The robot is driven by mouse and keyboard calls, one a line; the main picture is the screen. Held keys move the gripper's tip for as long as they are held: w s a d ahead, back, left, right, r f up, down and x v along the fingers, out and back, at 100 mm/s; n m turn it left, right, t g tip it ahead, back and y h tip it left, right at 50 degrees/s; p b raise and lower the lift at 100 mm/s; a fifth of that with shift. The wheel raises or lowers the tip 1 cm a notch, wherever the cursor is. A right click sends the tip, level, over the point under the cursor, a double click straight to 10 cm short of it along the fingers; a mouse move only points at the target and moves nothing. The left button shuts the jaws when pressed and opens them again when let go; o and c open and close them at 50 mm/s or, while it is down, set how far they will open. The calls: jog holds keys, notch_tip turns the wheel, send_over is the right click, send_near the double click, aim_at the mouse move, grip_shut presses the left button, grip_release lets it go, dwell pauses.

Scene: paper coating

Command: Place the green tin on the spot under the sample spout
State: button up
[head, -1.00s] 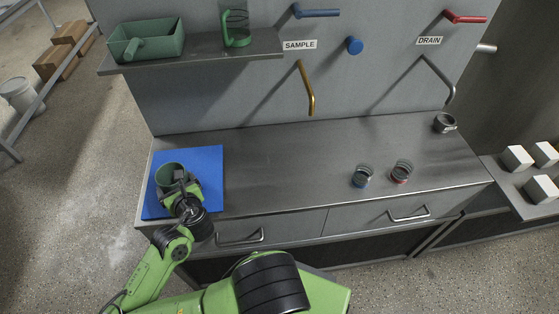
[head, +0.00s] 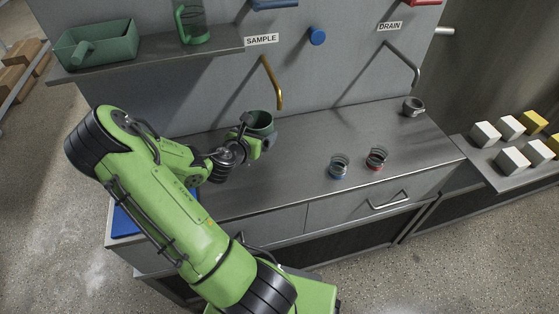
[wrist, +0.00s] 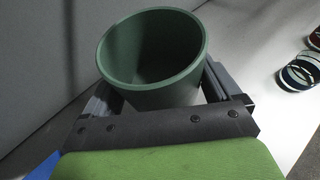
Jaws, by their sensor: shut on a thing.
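The green tin (head: 262,122) is an open, empty-looking cup held upright in my gripper (head: 258,135). In the wrist view the tin (wrist: 150,60) sits between the two fingers of my gripper (wrist: 155,95). The brass sample spout (head: 272,82) comes out of the back panel under the SAMPLE label (head: 261,40). In the head view the tin is just below and slightly left of the spout's tip. I cannot tell how far the tin is above the counter (head: 310,135), or see a marked spot under it.
Two glass jars, one with a blue base (head: 339,167) and one with a red base (head: 377,159), stand to the right. A grey cup (head: 413,106) stands below the drain spout (head: 403,62). My arm hides most of the blue mat (head: 124,222). A shelf (head: 150,60) juts out above left.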

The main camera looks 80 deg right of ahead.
aim_at(278, 161)
jog(key=s+d+r+m+g, duration=0.1)
jog(key=s+m+g, duration=0.15)
jog(key=s, duration=0.35)
jog(key=shift+y, duration=0.3)
notch_tip(278, 161, down, 10)
jog(key=b, duration=0.5)
jog(key=shift+d+r+b, duration=0.1)
jog(key=shift+d+b, duration=0.05)
jog(key=shift+b, duration=0.2)
jog(key=shift+r, duration=0.1)
jog(key=o, duration=0.7)
jog(key=shift+o, duration=0.5)
